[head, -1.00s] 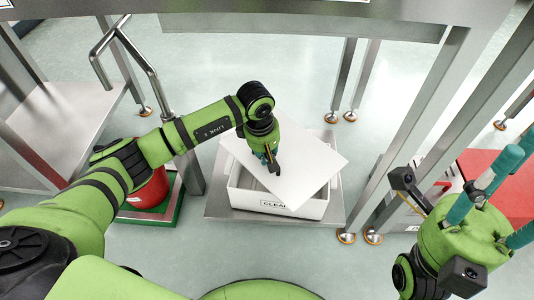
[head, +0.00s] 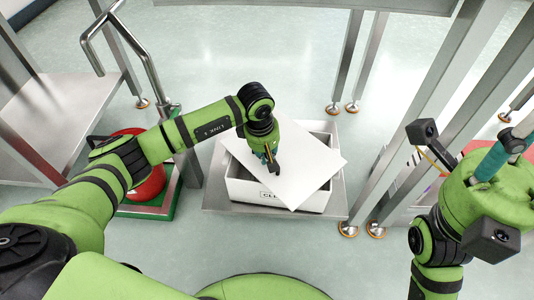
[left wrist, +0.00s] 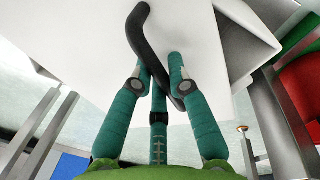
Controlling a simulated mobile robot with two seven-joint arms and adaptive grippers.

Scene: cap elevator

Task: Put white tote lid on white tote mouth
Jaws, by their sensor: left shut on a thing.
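The white tote (head: 235,188) stands on a grey metal platform, its dark open mouth showing at the left and back right. The white tote lid (head: 305,160) is a flat sheet over the mouth, turned askew to the rim, with its near corner covering part of the front label. I cannot tell whether it touches the rim. My left gripper (head: 272,165) is shut on the lid's black curved handle (left wrist: 140,35), which shows between its teal fingers (left wrist: 158,85) in the left wrist view. My right gripper (head: 498,150) is at the right edge, partly cut off, its opening unclear.
Metal posts (head: 420,120) stand right of the platform (head: 215,200). A red drum (head: 148,183) on a green base stands to the left, near a steel cart (head: 50,120) with a bent handle. Open floor (head: 270,65) lies behind the tote.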

